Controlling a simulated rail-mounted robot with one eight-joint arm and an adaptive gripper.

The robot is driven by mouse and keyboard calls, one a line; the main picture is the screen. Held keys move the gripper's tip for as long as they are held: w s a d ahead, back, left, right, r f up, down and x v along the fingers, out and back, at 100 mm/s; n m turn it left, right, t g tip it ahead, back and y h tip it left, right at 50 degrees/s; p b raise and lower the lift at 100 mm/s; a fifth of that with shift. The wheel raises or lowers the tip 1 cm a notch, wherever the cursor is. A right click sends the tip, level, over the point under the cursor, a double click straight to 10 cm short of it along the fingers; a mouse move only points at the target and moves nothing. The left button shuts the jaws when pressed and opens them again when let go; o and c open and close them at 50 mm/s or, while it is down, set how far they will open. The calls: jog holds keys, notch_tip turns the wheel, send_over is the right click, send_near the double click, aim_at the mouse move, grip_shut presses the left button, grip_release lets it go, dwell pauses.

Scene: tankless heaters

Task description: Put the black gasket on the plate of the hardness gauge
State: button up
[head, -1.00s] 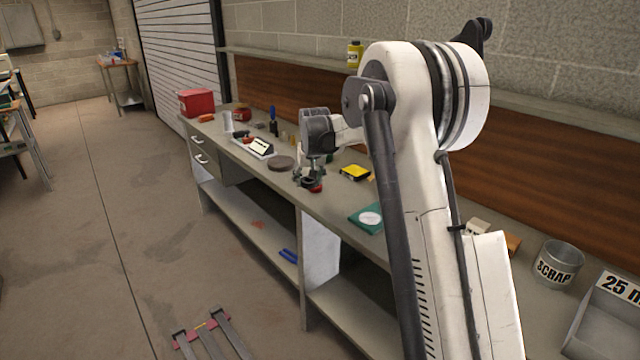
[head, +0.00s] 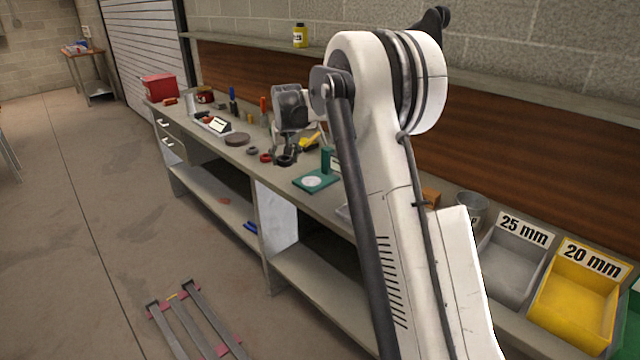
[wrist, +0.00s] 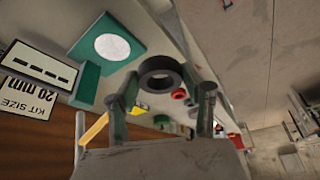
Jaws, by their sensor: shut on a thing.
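The black gasket (wrist: 146,86) is a thick dark ring held between the two fingertips of my gripper (wrist: 166,92) in the wrist view. In the head view my gripper (head: 287,153) is over the bench, with the black gasket (head: 286,161) at its tips, left of the hardness gauge. The hardness gauge (head: 327,160) is green, with a flat base and an upright post. Its round white plate (head: 312,181) is bare and also shows in the wrist view (wrist: 112,46). The gasket is apart from the plate.
A red gasket (head: 265,158) and a grey gasket (head: 252,151) lie on the bench left of my gripper. A brown disc (head: 237,139) lies farther left. A kit-size card (wrist: 38,82) stands beside the gauge. Grey (head: 511,262) and yellow (head: 577,305) bins are at right.

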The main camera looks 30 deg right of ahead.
send_over(311, 181)
jog(key=f, duration=0.6)
jog(key=shift+s+a+f, duration=0.1)
jog(key=shift+s+f, duration=0.15)
jog(key=shift+s, duration=0.1)
jog(key=shift+f, duration=1.95)
jog(key=shift+f, duration=0.2)
jog(key=o, duration=1.2)
jog(key=shift+o, duration=0.2)
jog(key=shift+r, duration=0.1)
jog(key=v, duration=1.2)
jog(key=shift+r, duration=0.2)
